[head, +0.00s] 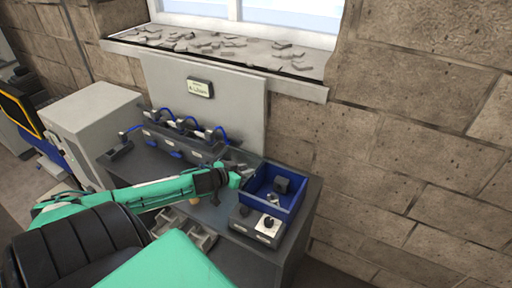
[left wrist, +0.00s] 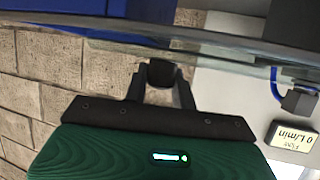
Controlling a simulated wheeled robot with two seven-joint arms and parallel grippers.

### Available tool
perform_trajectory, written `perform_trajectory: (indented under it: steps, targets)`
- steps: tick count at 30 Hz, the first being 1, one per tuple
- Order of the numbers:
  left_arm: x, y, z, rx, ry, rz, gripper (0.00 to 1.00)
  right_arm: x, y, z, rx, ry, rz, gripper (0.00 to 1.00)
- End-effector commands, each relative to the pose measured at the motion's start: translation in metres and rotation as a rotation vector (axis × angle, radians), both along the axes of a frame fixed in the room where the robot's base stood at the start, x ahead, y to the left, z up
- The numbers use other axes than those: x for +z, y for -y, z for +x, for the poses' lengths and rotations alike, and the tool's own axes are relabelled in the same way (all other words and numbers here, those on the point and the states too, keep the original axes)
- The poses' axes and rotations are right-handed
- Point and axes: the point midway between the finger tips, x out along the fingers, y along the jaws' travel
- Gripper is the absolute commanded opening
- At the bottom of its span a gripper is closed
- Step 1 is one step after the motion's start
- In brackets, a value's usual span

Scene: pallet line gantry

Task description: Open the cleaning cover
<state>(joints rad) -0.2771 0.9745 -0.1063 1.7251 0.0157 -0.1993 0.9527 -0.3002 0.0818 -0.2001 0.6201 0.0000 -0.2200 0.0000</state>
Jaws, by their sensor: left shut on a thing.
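My left gripper (head: 236,178) reaches in from the left to the left side of the blue bin on the bench. In the head view I cannot make out the cover clearly near the gripper. My right gripper is not in view.
The blue bin (head: 293,201) holds small dark parts. A grey box with a black knob (head: 268,224) stands in front of it. A manifold with blue hoses (head: 180,137) stands behind my arm. A flow display (head: 199,88) is on the back panel (head: 240,100). A grey cabinet (head: 92,112) stands left.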

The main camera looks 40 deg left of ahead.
Motion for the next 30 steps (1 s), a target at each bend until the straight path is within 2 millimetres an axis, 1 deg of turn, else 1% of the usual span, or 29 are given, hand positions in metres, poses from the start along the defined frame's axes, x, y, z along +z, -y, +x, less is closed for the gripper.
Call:
perform_trajectory:
  steps: [1,4,13,14,15,17,26,30]
  targets:
    - [0.0014,-0.0039,-0.0006,0.001,0.000,0.000,0.00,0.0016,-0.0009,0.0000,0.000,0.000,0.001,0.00]
    - [0.0010,-0.0073,-0.0014,0.001,0.001,0.000,0.00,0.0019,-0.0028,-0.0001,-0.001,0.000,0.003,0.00]
    - [0.0006,-0.0076,-0.0013,0.000,0.002,0.001,0.00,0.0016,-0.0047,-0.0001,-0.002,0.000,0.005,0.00]
    - [0.0006,-0.0075,-0.0013,0.000,0.002,0.001,0.28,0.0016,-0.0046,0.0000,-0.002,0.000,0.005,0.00]
    - [0.0006,-0.0075,-0.0013,0.000,0.002,0.001,0.36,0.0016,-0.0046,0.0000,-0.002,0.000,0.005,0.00]
    - [0.0006,-0.0074,-0.0013,0.000,0.002,0.000,0.48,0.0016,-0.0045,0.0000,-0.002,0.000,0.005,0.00]
    - [0.0001,-0.0072,-0.0019,0.000,0.000,0.000,0.48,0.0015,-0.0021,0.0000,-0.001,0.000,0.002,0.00]
    - [0.0009,-0.0069,-0.0066,-0.001,-0.001,0.000,0.48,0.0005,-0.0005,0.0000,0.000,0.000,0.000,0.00]
